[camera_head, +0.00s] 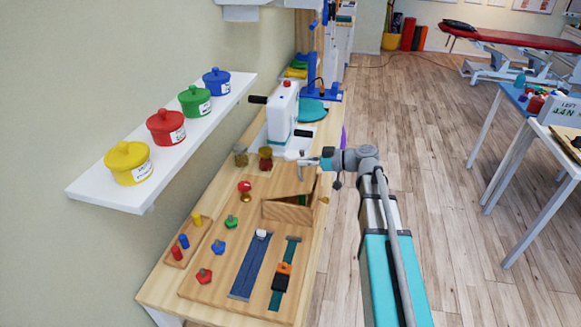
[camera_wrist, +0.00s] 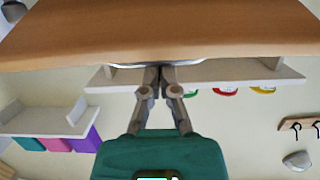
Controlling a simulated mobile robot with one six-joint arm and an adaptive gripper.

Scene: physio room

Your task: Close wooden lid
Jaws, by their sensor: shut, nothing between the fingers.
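The small wooden box (camera_head: 287,211) sits on the wooden board of the workbench in the head view. Its wooden lid (camera_head: 315,188) appears raised and tilted at the right side of the box, with a small brass knob (camera_head: 324,200) beside it. Something green shows inside the box. My gripper (camera_head: 302,161) is beyond the box and lid, near the white device, and apart from the lid. In the wrist view my gripper (camera_wrist: 160,72) is shut and empty. A brown wooden surface (camera_wrist: 160,30) fills the top of that view; I cannot tell which part it is.
A white wall shelf (camera_head: 165,150) with several colored pots runs along the left. Open floor (camera_head: 440,200) lies to the right.

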